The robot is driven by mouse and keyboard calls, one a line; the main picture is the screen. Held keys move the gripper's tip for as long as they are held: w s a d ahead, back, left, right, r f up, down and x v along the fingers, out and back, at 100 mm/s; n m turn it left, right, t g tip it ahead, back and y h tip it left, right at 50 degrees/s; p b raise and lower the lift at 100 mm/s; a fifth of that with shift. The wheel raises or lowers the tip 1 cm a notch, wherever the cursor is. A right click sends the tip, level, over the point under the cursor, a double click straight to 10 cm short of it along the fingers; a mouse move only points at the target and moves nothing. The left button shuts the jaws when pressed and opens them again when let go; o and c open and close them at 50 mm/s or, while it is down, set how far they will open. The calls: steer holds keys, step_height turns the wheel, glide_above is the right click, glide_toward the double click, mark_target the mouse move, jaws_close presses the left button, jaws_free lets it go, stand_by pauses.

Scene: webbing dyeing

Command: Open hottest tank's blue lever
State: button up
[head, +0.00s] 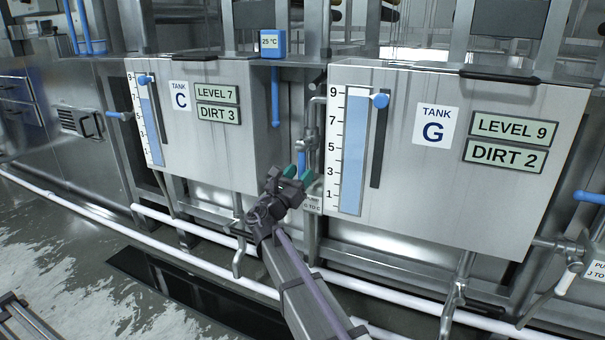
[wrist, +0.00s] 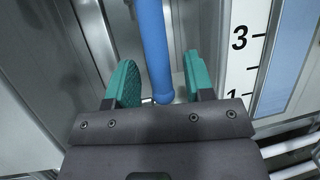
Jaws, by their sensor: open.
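Tank C (head: 215,135) stands left of centre, labelled LEVEL 7, DIRT 3. Tank G (head: 440,165) stands at the right, labelled LEVEL 9, DIRT 2. A blue temperature display (head: 270,43) between them reads 25 °C; no other reading is visible. A blue lever (head: 313,160) hangs in the gap beside tank G's left edge. My gripper (head: 298,174) is open at that gap. In the wrist view, the blue lever (wrist: 153,45) hangs between the green finger pads of my gripper (wrist: 162,85), with space visible on both sides. Whether this tank is the hottest cannot be told.
Another blue lever (head: 275,97) hangs below the display. More blue levers stick out left of tank C (head: 118,116) and at the right edge (head: 590,197). Metal pipes and taps (head: 455,295) sit below tank G. White pipes (head: 200,262) run along the front near the floor.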

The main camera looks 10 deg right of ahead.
steer(key=b+v, duration=0.3)
steer(key=v, duration=0.6)
